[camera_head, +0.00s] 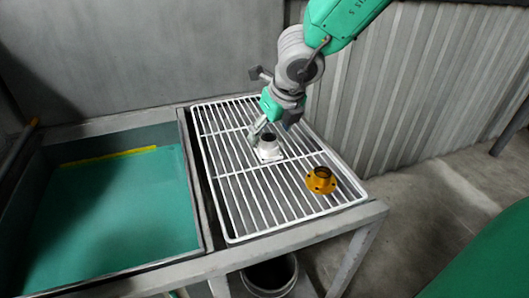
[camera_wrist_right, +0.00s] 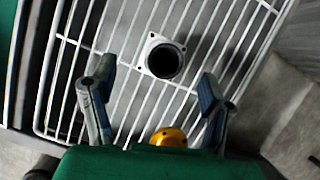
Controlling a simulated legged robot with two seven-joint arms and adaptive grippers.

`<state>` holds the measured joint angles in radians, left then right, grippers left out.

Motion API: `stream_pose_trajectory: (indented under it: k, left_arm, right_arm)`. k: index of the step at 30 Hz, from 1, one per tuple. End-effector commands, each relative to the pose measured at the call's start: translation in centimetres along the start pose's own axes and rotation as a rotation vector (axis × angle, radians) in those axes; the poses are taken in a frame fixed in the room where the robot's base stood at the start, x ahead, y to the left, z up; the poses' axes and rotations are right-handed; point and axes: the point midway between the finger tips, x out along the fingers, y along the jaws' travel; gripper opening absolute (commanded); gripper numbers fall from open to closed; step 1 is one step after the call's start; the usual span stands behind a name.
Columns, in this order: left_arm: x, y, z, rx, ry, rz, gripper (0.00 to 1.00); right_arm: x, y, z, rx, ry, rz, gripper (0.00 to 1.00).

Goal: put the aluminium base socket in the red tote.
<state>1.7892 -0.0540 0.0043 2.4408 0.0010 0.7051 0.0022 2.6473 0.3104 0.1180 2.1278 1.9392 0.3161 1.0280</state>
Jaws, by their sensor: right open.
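The aluminium base socket (camera_head: 269,154), a pale round collar on a square flange, stands upright on the white wire rack (camera_head: 236,208). In the right wrist view the socket (camera_wrist_right: 153,69) shows its dark round opening, just beyond and between the fingertips. My right gripper (camera_head: 268,132) is over the socket, its fingers spread to either side and empty. The fingers also show in the right wrist view (camera_wrist_right: 157,78), with no clear contact with the socket. My left gripper is not in view. No red tote shows in either view.
An orange flanged part (camera_head: 321,181) stands on the rack to the right of the socket; it also shows in the right wrist view (camera_wrist_right: 168,137). A green-floored basin (camera_head: 120,205) lies left of the rack. A round dark container (camera_head: 270,275) is below. Walls stand behind.

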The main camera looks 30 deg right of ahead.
Motion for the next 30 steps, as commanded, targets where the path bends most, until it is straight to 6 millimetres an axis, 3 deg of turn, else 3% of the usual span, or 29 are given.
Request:
stream_pose_trajectory:
  k: [12, 21, 22, 27, 30]
  left_arm:
    - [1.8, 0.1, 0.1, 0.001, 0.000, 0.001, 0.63]
    - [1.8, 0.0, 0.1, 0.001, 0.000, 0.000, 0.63]
    - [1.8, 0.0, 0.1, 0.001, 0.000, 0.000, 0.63]
    - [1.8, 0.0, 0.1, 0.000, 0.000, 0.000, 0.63]
    - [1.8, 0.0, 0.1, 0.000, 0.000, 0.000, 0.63]
  right_arm:
    - [5.1, 0.1, -0.1, 0.002, 0.001, 0.000, 0.69]
    - [5.3, 0.5, 0.1, 0.002, -0.001, -0.002, 0.69]
    - [5.4, 0.4, 0.1, 0.002, -0.001, -0.001, 0.66]
    - [5.5, 0.1, 0.0, 0.004, 0.000, 0.002, 0.07]
    - [5.6, 0.0, 0.0, 0.005, 0.000, 0.003, 0.05]
